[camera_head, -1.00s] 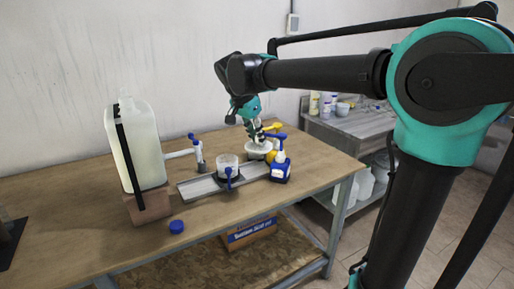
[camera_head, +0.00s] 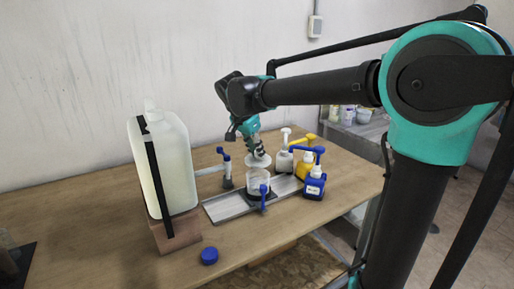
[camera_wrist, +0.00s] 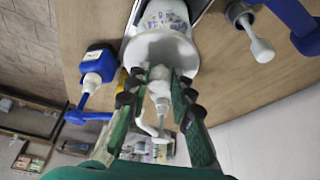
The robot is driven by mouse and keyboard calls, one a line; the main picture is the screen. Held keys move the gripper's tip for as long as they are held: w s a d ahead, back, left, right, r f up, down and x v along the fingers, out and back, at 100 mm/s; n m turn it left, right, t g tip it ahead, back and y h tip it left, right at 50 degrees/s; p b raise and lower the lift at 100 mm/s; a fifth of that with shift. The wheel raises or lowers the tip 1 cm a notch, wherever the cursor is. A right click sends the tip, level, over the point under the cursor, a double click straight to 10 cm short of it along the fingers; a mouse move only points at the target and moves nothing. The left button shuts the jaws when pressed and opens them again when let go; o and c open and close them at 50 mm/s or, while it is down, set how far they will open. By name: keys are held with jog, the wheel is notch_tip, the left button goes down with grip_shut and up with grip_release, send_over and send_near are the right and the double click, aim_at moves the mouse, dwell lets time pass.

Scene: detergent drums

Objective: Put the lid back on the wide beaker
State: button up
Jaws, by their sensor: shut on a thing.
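My gripper (camera_head: 257,149) is shut on the white round lid (camera_head: 257,162) by its middle. It also shows in the wrist view (camera_wrist: 158,80), where the fingers close on the knob of the lid (camera_wrist: 150,47). The wide beaker (camera_head: 258,182) is clear and stands upright on the grey tray, with a blue tap-like part in front. The lid is just above the beaker's rim, roughly over it and slightly tilted. In the wrist view the beaker (camera_wrist: 166,14) shows partly behind the lid. I cannot tell whether lid and rim touch.
A blue bottle (camera_head: 314,184), a yellow bottle (camera_head: 302,168) and a white pump bottle (camera_head: 283,162) stand close right of the beaker. A large white canister (camera_head: 165,165) with a tap stands left. A blue cap (camera_head: 209,256) lies on the table (camera_head: 110,230) in front.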

aim_at(255, 160)
jog(key=shift+f, duration=2.45)
jog(key=shift+f, duration=0.15)
dwell(0.4)
jog(key=o, duration=1.4)
jog(key=shift+r, duration=3.5)
